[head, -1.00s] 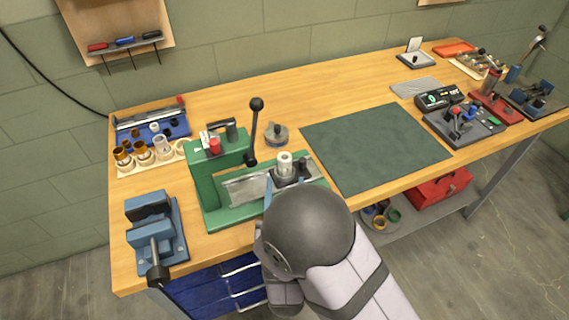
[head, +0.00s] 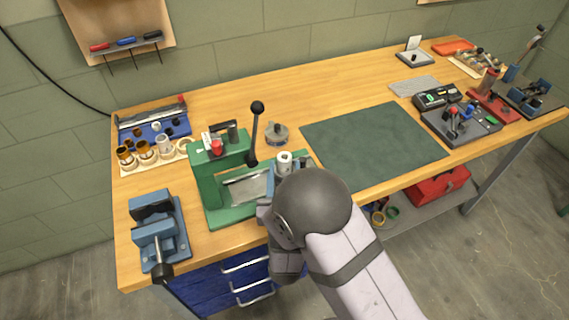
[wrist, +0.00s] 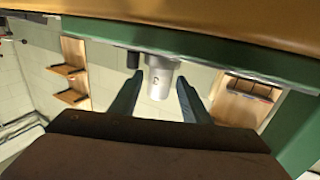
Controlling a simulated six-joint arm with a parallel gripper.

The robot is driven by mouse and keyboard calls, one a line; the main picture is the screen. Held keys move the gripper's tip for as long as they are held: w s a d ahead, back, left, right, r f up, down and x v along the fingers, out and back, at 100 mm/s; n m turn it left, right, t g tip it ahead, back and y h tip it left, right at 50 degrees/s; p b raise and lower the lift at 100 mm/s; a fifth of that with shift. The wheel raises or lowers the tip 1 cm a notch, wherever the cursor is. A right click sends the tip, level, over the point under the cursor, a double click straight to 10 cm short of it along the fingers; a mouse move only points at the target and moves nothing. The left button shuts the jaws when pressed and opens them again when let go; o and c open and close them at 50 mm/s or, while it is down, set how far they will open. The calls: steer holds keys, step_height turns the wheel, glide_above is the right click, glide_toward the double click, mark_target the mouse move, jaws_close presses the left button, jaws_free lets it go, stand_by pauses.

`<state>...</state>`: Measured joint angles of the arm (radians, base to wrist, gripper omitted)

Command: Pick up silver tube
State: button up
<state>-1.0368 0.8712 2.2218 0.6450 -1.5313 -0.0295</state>
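A silver tube (head: 284,160) stands upright at the right part of the green press (head: 205,190), close to the front of the bench. In the wrist view the picture is upside down, and a silver tube (wrist: 158,75) shows between the two blue-grey fingers. My gripper (wrist: 158,88) is open, with one finger on each side of the tube; I cannot tell whether either touches it. In the head view my own arm hides the fingers and the tube's lower part. Another pale silver tube (head: 164,145) stands in the wooden holder at the left.
The press lever (head: 254,135) with a black knob rises just left of the tube. A blue vise (head: 155,235) stands at the front left. A round grey part (head: 277,134) lies behind the press. The green mat (head: 375,145) to the right is clear.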

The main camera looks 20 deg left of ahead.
steer(key=c, duration=0.8)
steer(key=shift+r, duration=0.2)
step_height(320, 180, up, 10)
steer(key=shift+f+b, duration=0.2)
steer(key=shift+b, duration=0.2)
